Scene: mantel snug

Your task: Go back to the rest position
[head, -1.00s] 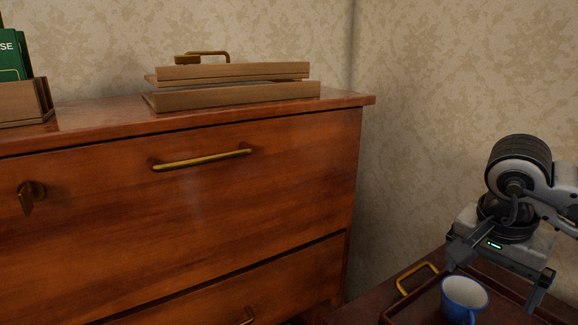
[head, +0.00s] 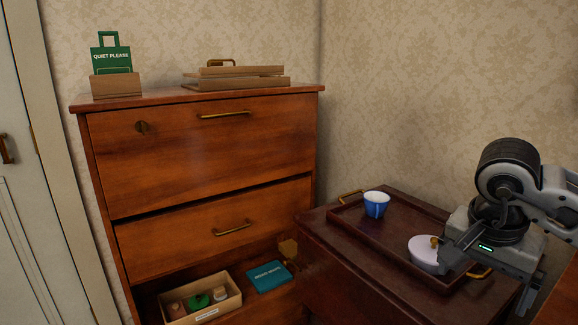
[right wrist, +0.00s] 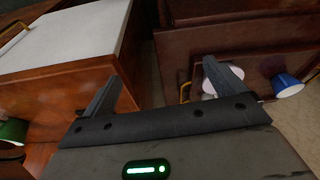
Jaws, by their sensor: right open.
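My right gripper (head: 488,278) is at the right of the head view, in front of the dark side table. Its two fingers are spread and empty, as the right wrist view (right wrist: 162,78) also shows. The dark tray (head: 400,245) on the side table (head: 345,270) holds a blue cup (head: 376,205) and a white lidded pot (head: 425,255). In the picture my gripper overlaps the tray's right end and partly covers the pot. My left gripper is not in view.
A wooden cabinet (head: 200,150) stands left of the table. Its low drawer is open, with a wooden box (head: 205,312) and a teal book (head: 270,276) inside. On top are a green sign (head: 110,58) in a wooden holder and a wooden case (head: 235,83). A pale door (head: 35,190) is at far left.

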